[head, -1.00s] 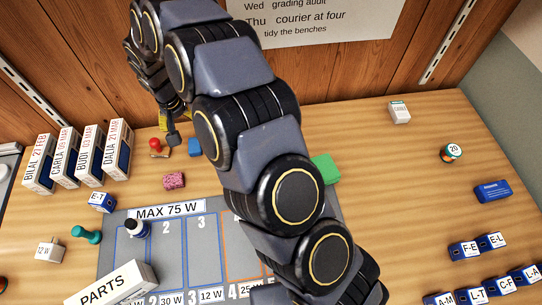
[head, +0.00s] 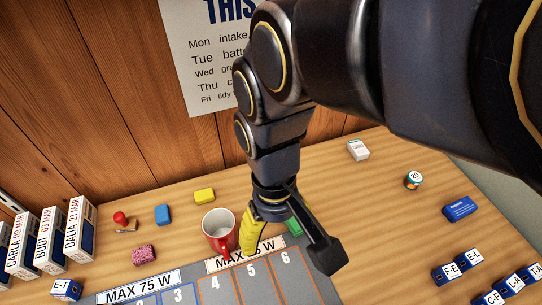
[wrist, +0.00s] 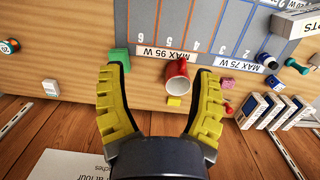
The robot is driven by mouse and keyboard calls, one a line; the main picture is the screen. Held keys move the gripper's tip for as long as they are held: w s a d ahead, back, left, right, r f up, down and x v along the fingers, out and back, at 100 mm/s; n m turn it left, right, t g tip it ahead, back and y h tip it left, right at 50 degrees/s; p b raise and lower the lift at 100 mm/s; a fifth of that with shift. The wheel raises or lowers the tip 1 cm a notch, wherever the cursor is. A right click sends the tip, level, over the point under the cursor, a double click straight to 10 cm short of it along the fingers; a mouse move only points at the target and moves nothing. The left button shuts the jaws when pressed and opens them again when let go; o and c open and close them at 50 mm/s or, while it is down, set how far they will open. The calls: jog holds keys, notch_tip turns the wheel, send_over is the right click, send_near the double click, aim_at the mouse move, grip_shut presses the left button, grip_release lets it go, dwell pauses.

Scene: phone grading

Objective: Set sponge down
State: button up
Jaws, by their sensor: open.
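My gripper (wrist: 164,72) is open, with its yellow-padded fingers spread wide and nothing between them that I can see held. In the head view its yellow finger (head: 254,236) hangs just right of the red mug. A pink speckled sponge (head: 144,255) lies nearer the front. A green block (head: 293,227) is partly hidden behind my gripper.
The red mug (head: 219,232) stands upright at the grey mat's (head: 208,297) back edge. Boxes (head: 46,242) stand at the left. A red-knobbed stamp (head: 122,220) stands behind the pink sponge.

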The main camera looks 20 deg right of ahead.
jog(key=s, duration=0.2)
jog(key=s+d, duration=0.1)
jog(key=s, duration=0.2)
jog(key=shift+s+d, duration=0.1)
jog(key=shift+s, duration=0.15)
